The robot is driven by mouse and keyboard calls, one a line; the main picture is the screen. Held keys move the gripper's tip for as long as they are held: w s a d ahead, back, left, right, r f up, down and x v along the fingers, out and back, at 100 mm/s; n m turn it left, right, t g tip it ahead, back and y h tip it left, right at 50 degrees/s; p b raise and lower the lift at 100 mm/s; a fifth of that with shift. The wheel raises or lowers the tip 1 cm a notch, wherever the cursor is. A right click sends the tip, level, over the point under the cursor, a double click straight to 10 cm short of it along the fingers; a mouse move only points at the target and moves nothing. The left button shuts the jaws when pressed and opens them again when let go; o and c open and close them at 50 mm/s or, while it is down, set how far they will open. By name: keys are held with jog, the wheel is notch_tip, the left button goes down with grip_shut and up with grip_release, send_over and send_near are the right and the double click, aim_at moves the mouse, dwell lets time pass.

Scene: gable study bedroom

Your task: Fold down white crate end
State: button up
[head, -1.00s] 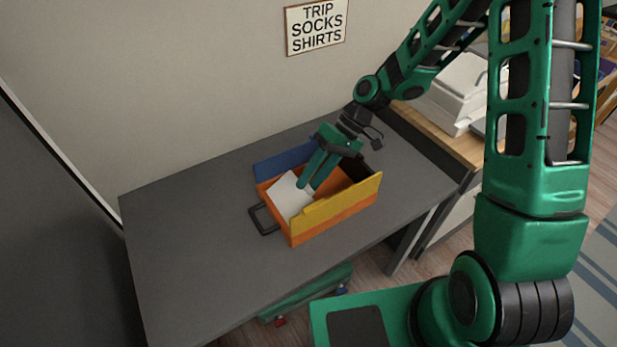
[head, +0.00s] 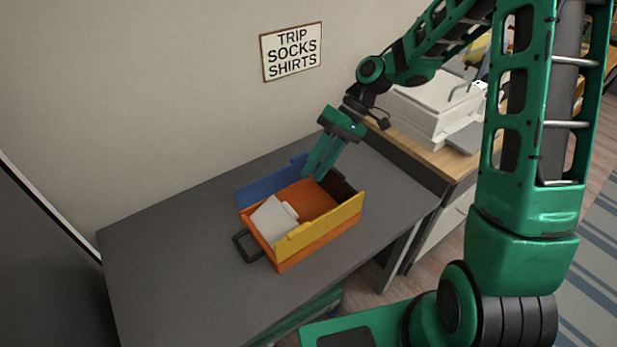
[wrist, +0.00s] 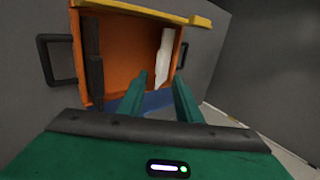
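The orange crate (head: 322,235) stands on the dark desk, with a blue long side (head: 262,186) at the back and a yellow long side (head: 335,220) in front. Its white end (head: 268,218) is at the left, tilted inward over the crate floor; whether it lies flat I cannot tell. In the wrist view the white end (wrist: 162,48) shows at the right. The black end (head: 337,187) is at the right and stands up. My gripper (head: 311,177) is over the blue side, apart from the white end. In the wrist view its two fingers (wrist: 161,78) are apart with nothing between.
A black handle (head: 242,246) sticks out at the crate's left. The grey desk (head: 180,270) is clear left of the crate. A wall sign (head: 291,51) hangs behind. A white printer-like box (head: 428,105) stands on a wooden top at the right.

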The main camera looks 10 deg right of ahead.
jog(key=shift+d+r, duration=0.1)
jog(key=c, duration=0.7)
jog(key=shift+a+n+h, duration=0.4)
jog(key=shift+n, duration=0.2)
grip_shut()
notch_tip(320, 180, up, 8)
jog(key=f+n+t+h, duration=0.1)
jog(key=n+t+h, duration=0.35)
jog(key=n, duration=1.25)
send_over(287, 209)
jog(key=a, duration=0.1)
jog(key=g+h, duration=0.1)
jog(key=g, duration=0.1)
jog(key=f, duration=0.9)
jog(key=shift+s+a+f, duration=0.3)
jog(key=shift+s, duration=0.1)
jog(key=f, duration=0.1)
jog(key=d+f, duration=0.1)
jog(key=shift+w+d+f, duration=0.2)
jog(key=shift+w+f, duration=0.1)
jog(key=shift+w, duration=0.05)
jog(key=shift+w+d+f, duration=0.1)
jog(key=shift+d+f, duration=0.1)
jog(key=shift+f, duration=0.15)
